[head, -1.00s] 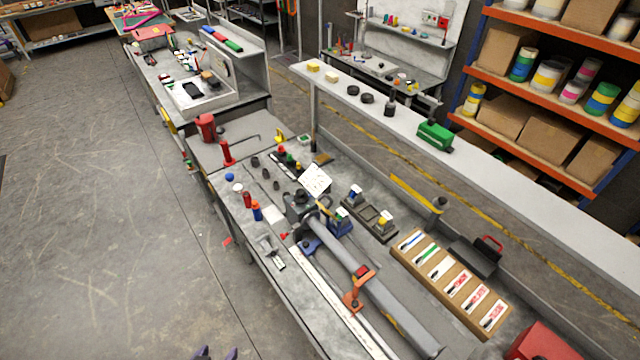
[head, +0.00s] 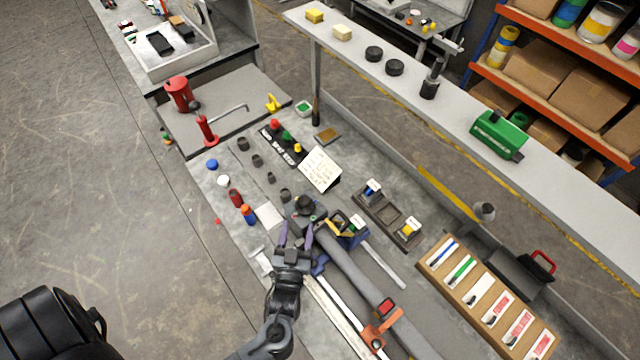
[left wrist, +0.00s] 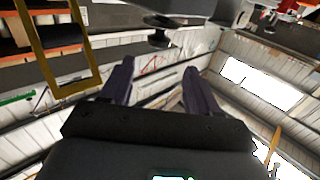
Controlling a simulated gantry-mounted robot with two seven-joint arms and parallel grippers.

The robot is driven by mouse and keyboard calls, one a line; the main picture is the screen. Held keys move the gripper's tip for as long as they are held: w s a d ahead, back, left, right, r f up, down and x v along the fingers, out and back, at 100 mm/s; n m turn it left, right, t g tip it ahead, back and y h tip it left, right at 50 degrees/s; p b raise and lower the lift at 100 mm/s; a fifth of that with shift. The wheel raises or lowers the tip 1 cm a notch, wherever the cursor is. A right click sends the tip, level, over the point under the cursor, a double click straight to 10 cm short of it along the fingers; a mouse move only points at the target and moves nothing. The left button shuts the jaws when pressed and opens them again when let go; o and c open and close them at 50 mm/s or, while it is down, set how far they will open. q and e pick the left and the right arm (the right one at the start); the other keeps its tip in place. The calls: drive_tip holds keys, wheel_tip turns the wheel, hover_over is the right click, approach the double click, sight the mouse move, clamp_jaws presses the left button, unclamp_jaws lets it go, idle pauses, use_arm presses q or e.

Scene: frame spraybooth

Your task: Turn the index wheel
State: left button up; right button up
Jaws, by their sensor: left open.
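A dark block with a small round knob (left wrist: 158,39) shows beyond the fingertips. My right gripper is not in view.
An orange clamp (head: 380,328) grips the tube. Red and blue-orange bottles (head: 248,214) stand left. A wooden marker tray (head: 485,295) is at right.

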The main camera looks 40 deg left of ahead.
sight(304, 200)
use_arm(q)
drive_tip(key=p+x, duration=0.2)
drive_tip(key=x, duration=0.7)
drive_tip(key=shift+w+d, duration=0.1)
drive_tip(key=shift+w+a+f, duration=0.15)
drive_tip(key=shift+w+a, duration=0.1)
drive_tip(key=shift+w, duration=0.25)
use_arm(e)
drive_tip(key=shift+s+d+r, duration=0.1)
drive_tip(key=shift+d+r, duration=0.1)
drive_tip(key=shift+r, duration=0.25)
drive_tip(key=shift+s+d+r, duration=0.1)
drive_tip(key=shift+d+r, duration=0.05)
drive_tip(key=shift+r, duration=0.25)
use_arm(q)
drive_tip(key=c, duration=0.9)
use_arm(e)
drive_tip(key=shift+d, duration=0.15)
use_arm(q)
drive_tip(key=shift+h, duration=0.3)
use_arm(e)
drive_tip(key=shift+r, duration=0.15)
